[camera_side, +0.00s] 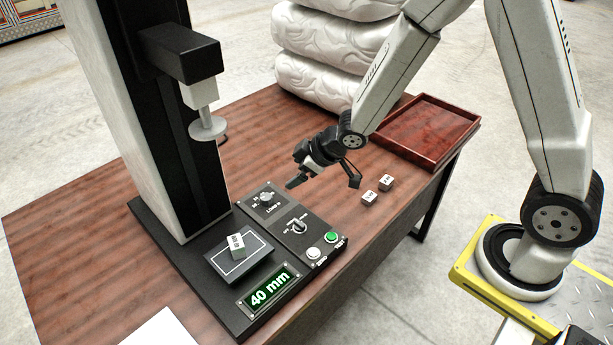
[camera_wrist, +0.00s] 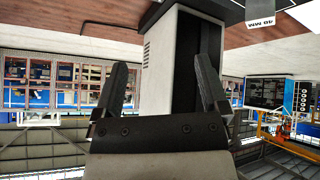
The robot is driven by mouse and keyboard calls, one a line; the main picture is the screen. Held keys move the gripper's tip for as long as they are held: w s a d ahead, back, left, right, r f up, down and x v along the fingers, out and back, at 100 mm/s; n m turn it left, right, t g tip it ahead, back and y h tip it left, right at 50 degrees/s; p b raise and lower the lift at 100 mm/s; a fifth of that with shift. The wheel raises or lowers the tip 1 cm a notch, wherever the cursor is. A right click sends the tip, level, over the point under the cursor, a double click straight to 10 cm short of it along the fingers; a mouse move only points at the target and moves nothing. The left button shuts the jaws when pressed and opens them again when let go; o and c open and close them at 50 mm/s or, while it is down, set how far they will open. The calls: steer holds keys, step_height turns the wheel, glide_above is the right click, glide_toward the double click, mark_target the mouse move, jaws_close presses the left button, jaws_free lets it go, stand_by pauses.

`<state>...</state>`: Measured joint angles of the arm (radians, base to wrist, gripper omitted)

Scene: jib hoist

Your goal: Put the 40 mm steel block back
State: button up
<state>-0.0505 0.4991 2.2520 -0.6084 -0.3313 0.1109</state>
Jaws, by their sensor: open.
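A small pale steel block (camera_side: 236,246) with a dark label sits at an angle on the dark pad (camera_side: 226,264) of the black device. Its label is too small to read in the side view. In the wrist view, a pale block (camera_wrist: 258,10) marked 40 MM shows upside down at the top right edge, partly cut off. The display (camera_side: 270,289) reads 40 mm. My gripper (camera_side: 326,182) is open and empty, above the table to the right of the control panel and apart from the blocks. The wrist view shows both fingers (camera_wrist: 163,68) spread with nothing between them.
Two other small blocks (camera_side: 370,197) (camera_side: 386,182) stand on the table right of my gripper. A red-brown wooden tray (camera_side: 425,110) lies at the back right and looks empty. The tall column (camera_side: 130,105) carries an overhanging head with a round disc (camera_side: 207,128) above the base.

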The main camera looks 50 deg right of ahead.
steer(key=s+d+r+m+g+h, duration=0.1)
steer(key=s+d+r+m+g, duration=0.1)
steer(key=s, duration=0.6)
steer(key=s+d+r+m+g+h, duration=0.1)
steer(key=s+d+r+m+g, duration=0.1)
steer(key=s, duration=0.5)
steer(key=d+r+m, duration=0.1)
steer(key=m, duration=0.1)
steer(key=shift+s+d+r+m+g+h, duration=0.15)
steer(key=shift+s+d+m+g+h, duration=0.15)
steer(key=shift+s+m+g, duration=0.1)
steer(key=shift+o, duration=0.4)
steer(key=shift+w, duration=0.1)
